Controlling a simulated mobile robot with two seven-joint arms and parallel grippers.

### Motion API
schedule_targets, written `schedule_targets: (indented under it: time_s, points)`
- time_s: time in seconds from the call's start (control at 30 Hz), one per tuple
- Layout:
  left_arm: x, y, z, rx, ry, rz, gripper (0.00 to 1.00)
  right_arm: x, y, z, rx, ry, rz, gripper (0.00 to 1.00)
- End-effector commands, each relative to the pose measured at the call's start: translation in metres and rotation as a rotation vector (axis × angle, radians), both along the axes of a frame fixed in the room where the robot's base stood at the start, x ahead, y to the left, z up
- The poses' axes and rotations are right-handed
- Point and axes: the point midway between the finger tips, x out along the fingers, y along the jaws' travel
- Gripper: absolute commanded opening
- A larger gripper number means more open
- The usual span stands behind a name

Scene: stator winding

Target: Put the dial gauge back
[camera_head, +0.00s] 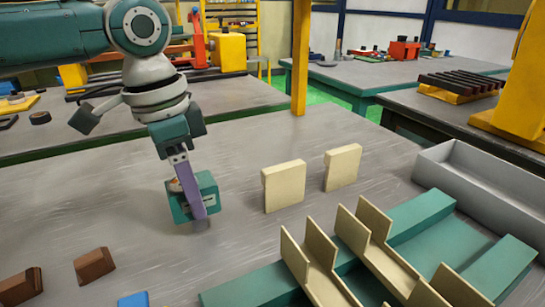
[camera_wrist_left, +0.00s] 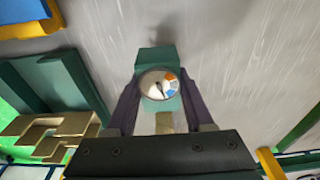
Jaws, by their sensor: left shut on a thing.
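The dial gauge is a teal block (camera_head: 207,187) with a round dial; in the left wrist view its white dial face (camera_wrist_left: 156,84) shows with orange and blue marks. My left gripper (camera_head: 190,197) points down and is shut on the gauge, with a purple finger across its near side. In the left wrist view the gauge sits between the two dark purple fingers (camera_wrist_left: 158,105). The gauge is at or just above the grey table; I cannot tell if it touches. My right gripper is out of view.
Two cream plates (camera_head: 284,186) (camera_head: 342,167) stand upright right of the gauge. A teal fixture with cream V-shaped holders (camera_head: 320,262) fills the front right, beside a grey open tray (camera_head: 431,172). Brown blocks (camera_head: 94,265) and a blue piece (camera_head: 133,300) lie at the front left.

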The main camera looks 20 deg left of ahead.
Motion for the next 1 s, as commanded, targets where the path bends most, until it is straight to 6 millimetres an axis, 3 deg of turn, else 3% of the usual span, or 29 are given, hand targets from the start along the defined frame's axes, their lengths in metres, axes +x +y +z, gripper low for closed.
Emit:
schedule_targets:
  time_s: [0.67,0.7,0.93,1.0]
  points:
    - [0.0,0.0,-0.011,-0.001,0.0,-0.001,0.0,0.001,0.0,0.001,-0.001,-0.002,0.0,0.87]
    - [0.0,0.0,-0.011,-0.001,0.001,-0.001,0.57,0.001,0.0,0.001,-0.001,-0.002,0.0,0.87]
    - [0.0,0.0,-0.011,-0.001,0.001,0.0,0.82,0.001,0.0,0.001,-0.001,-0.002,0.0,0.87]
    - [0.0,0.0,-0.011,-0.001,0.001,0.0,0.82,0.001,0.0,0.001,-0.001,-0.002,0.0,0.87]
